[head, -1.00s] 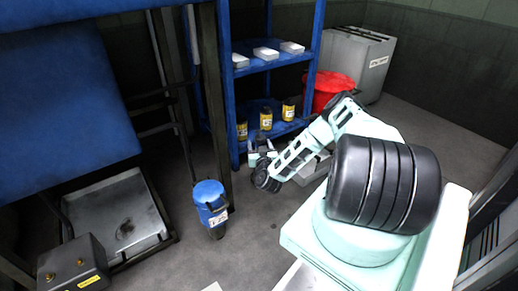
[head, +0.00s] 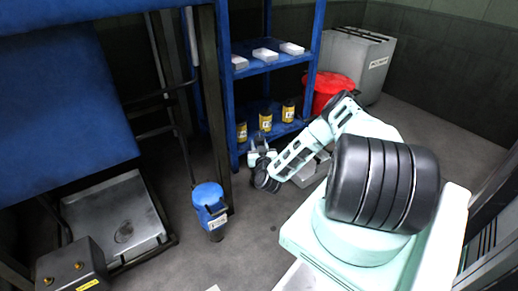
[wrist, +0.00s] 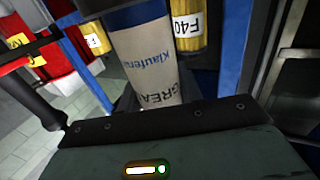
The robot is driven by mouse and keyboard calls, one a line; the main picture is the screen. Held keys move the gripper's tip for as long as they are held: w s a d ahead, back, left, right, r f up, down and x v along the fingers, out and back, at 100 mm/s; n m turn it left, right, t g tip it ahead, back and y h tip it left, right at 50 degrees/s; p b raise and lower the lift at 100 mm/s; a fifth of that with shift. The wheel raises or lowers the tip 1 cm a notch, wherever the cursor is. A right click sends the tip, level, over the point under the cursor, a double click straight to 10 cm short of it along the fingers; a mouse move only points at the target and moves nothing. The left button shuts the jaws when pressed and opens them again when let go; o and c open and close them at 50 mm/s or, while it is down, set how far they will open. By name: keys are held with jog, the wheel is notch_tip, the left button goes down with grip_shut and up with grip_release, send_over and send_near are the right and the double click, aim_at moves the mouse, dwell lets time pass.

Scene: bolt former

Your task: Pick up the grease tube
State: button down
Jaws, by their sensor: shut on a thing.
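My gripper (head: 259,157) is shut on the tube. In the head view my gripper is low, in front of the blue rack's bottom shelf, and the tube is too small to make out clearly there. The tube's end nearest the palm is hidden in the wrist view.
Several yellow cans (head: 265,121) stand on the blue rack's lower shelf, with white boxes (head: 265,54) above. One labelled can (wrist: 188,28) shows close beside the tube. A red bin (head: 330,90), a grey cabinet (head: 358,65) and a blue-topped container (head: 209,205) stand around open floor.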

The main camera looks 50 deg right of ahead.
notch_tip(320, 180, up, 18)
jog(key=p, duration=0.9)
jog(key=shift+f, duration=0.25)
jog(key=c, duration=1.7)
grip_release()
grip_shut()
